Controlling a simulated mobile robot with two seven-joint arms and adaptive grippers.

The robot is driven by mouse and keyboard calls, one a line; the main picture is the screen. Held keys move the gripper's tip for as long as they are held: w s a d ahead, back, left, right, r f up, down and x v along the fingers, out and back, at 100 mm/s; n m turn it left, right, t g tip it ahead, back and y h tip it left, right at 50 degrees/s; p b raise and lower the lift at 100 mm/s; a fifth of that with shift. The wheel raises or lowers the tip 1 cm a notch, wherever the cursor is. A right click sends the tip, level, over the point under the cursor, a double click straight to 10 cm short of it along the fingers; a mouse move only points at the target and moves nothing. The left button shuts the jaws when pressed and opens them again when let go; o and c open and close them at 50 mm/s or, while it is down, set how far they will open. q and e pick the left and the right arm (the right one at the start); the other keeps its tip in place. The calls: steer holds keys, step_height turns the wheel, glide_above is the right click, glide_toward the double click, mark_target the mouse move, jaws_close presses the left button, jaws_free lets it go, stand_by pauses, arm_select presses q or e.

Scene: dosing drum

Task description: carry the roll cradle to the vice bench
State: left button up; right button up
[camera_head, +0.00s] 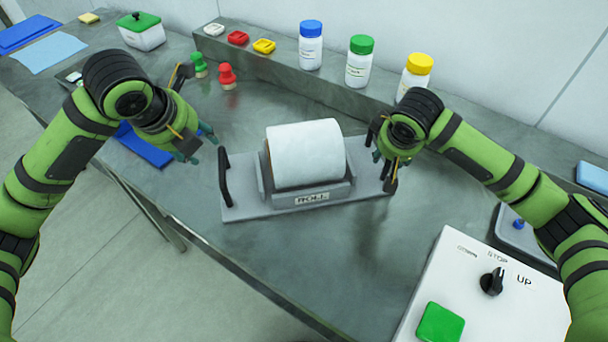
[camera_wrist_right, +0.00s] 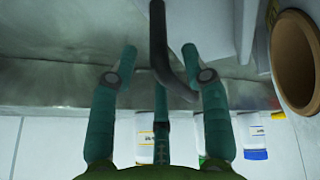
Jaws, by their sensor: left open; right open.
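The roll cradle (camera_head: 268,203) is a grey tray with a white roll (camera_head: 306,152) on it, a label on its front and a dark handle at each end. It stands on the steel bench. My left gripper (camera_head: 200,146) is open, above and just left of the left handle (camera_head: 224,178). My right gripper (camera_head: 384,168) is open at the cradle's right end and hides most of the right handle there. In the right wrist view a dark handle (camera_wrist_right: 160,45) runs between the open fingers of my right gripper (camera_wrist_right: 160,62). I cannot tell whether they touch it.
Three capped bottles (camera_head: 358,62) stand on a raised ledge behind. Red (camera_head: 227,77) and green (camera_head: 199,65) pegs and a blue mat (camera_head: 146,146) lie to the left. A white control box (camera_head: 470,300) with a knob stands front right. Bench in front of the cradle is clear.

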steer(key=v, duration=1.2)
steer(key=shift+f, duration=0.1)
